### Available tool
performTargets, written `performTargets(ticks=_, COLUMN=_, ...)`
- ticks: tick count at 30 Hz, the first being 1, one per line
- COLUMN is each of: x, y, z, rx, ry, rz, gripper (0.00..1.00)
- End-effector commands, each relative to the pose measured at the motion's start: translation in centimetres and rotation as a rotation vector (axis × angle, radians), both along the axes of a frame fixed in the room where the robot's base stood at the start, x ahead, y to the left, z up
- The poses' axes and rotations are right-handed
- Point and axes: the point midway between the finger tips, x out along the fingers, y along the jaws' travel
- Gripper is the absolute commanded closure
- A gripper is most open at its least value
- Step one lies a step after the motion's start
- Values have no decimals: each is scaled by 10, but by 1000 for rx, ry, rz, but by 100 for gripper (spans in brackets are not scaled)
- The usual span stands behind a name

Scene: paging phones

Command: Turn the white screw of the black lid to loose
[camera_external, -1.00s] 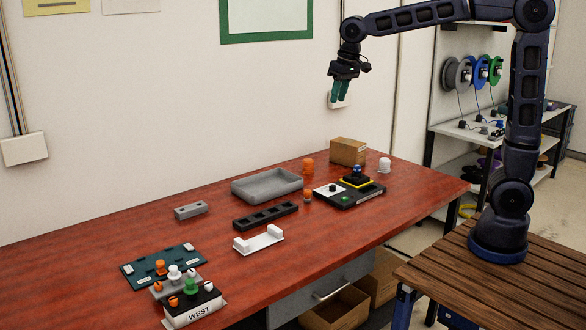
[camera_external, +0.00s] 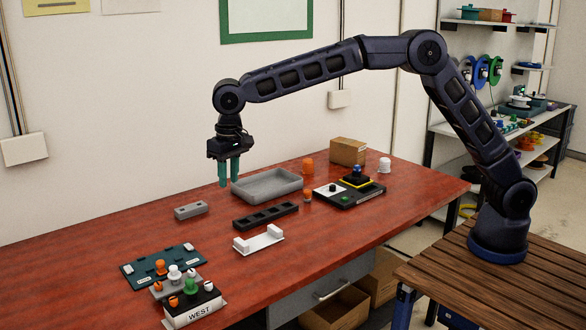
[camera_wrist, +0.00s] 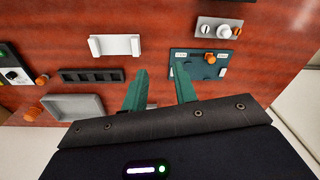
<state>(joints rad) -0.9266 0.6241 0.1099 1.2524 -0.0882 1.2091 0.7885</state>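The black lid (camera_external: 188,306) tops a white-fronted box labelled WEST at the near left of the red bench in the external view. It carries a white screw (camera_external: 208,286) at its right end, a green knob (camera_external: 190,288) in the middle and an orange screw (camera_external: 173,302) at its left end. The screw's slot direction is too small to tell. My gripper (camera_external: 229,185) is open and empty, fingers pointing down, above the back of the bench and away from the lid. In the wrist view, my gripper (camera_wrist: 160,75) shows two separated green fingers; the white screw is not visible there.
A grey block (camera_external: 160,292) with white and orange parts stands directly behind the lid. A teal panel (camera_external: 138,270) lies behind that. A grey tray (camera_external: 267,196), black slotted rack (camera_external: 264,220) and white bracket (camera_external: 258,246) lie further right. Bare bench separates these groups.

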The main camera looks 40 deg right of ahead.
Motion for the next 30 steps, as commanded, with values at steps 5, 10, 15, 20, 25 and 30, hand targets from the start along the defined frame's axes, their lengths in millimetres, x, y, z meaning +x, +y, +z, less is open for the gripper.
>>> performTargets(ticks=5, x=-41, y=71, z=-51, rx=-20, ry=25, rz=18, gripper=72)
performTargets(ticks=10, x=-75, y=116, z=-87, rx=-33, ry=39, rz=24, gripper=72)
performTargets(ticks=15, x=-93, y=136, z=-105, rx=-40, ry=46, rz=25, gripper=72)
performTargets(ticks=20, x=-95, y=139, z=-115, rx=-44, ry=48, rz=24, gripper=72)
performTargets(ticks=25, x=-95, y=139, z=-137, rx=-44, ry=48, rz=25, gripper=72)
performTargets(ticks=30, x=-95, y=138, z=-167, rx=-45, ry=49, rz=25, gripper=72)
